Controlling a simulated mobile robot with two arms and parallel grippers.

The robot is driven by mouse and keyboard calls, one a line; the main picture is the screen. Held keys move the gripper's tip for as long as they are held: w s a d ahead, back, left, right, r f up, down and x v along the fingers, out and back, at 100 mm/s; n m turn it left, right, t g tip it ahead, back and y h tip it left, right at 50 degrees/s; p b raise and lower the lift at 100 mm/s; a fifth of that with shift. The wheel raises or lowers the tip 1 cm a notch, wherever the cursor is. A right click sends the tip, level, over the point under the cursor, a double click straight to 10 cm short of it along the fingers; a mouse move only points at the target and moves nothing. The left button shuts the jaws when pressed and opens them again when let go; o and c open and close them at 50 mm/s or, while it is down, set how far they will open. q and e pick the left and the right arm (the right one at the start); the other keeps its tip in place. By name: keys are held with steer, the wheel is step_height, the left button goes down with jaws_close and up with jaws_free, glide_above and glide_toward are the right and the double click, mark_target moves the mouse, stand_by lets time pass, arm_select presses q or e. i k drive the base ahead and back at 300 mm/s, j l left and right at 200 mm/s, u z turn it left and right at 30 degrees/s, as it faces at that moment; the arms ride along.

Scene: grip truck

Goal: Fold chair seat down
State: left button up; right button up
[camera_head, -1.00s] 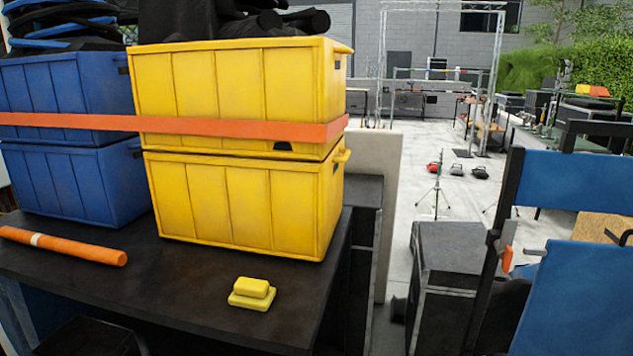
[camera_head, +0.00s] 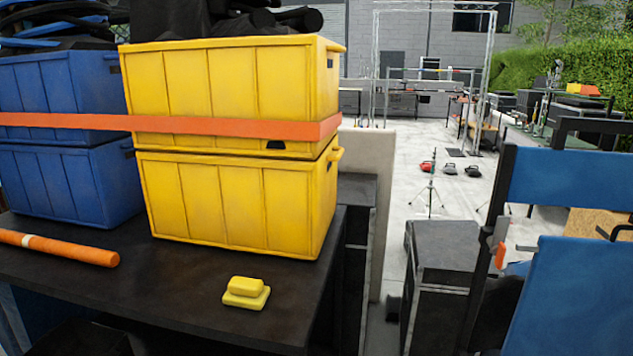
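A folding chair with blue fabric panels and a dark frame stands at the right edge of the head view. Its blue backrest (camera_head: 565,180) is at the top. A larger blue panel, which looks like the chair seat (camera_head: 575,300), stands steeply upright below it and is cut off by the picture's edge. A small orange piece (camera_head: 500,255) sits on the chair's dark side post. Neither of my grippers shows in this view.
Yellow crates (camera_head: 230,205) and blue crates (camera_head: 75,185) are stacked on a dark shelf (camera_head: 180,285), with an orange strap (camera_head: 230,126) across them. A yellow block (camera_head: 246,293) and an orange roll (camera_head: 70,250) lie there. A dark case (camera_head: 445,250) stands left of the chair.

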mark_target(576, 299)
steer(key=z, duration=1.6)
